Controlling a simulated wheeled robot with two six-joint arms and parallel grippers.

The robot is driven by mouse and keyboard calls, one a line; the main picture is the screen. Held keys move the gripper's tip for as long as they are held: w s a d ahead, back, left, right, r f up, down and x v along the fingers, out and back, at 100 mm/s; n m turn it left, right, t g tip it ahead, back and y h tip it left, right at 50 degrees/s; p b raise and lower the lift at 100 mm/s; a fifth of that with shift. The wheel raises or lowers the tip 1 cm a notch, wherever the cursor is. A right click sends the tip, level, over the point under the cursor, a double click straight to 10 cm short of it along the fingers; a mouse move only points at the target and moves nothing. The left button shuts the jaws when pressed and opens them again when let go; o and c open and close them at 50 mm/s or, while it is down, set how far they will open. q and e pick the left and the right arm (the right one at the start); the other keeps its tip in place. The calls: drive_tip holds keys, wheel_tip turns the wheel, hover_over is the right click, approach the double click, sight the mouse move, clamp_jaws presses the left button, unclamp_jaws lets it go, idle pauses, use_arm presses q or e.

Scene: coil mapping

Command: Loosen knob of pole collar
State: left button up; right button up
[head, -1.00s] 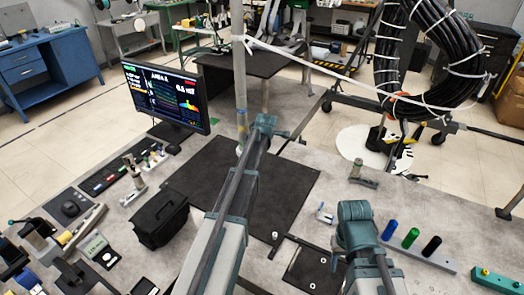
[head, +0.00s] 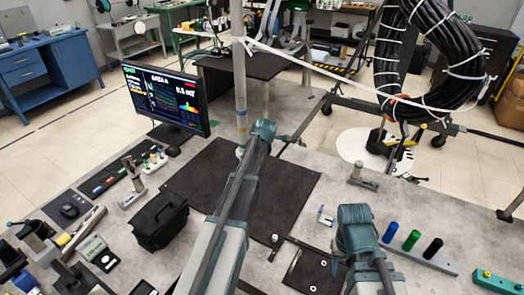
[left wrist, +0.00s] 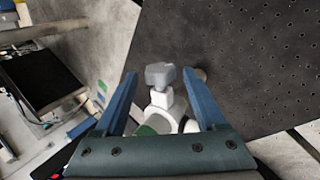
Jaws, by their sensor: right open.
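In the left wrist view a grey knob (left wrist: 160,74) sits on a white stem of the pole collar (left wrist: 172,122), which has a green part at its side. My left gripper (left wrist: 165,84) is open, with one blue finger on each side of the knob and visible gaps to both. In the head view the upright pole (head: 239,70) stands just left of the end of my left arm, which hides my left gripper there. My right gripper (head: 336,264) is low at the right of the table, beside my right arm and partly hidden by it; it is open.
A black mat (head: 205,180) covers the table's middle. A monitor (head: 165,98) and a black case (head: 160,220) stand left. Blue, green and black cylinders (head: 411,240) stand right. A cable coil (head: 385,75) hangs behind, with a white strap running to the pole.

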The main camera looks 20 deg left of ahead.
use_arm(q)
drive_tip(key=p+v, duration=1.1)
drive_tip(key=v, duration=0.2)
drive_tip(key=shift+s+r, duration=0.25)
drive_tip(key=shift+r, duration=0.05)
drive_tip(key=shift+w+p, duration=0.1)
drive_tip(key=shift+p, duration=0.2)
drive_tip(key=w+a+r+g+h+p, duration=0.25)
drive_tip(key=w+g+p, duration=0.3)
drive_tip(key=w, duration=0.35)
drive_tip(key=shift+g+h, duration=0.35)
drive_tip(key=shift+g, duration=0.1)
drive_tip(key=f+b, duration=0.9)
drive_tip(key=s+f+b, duration=0.1)
drive_tip(key=f+b, duration=0.3)
drive_tip(key=f, duration=0.1)
drive_tip(key=shift+a+b, duration=0.3)
drive_tip(key=shift+a, duration=0.05)
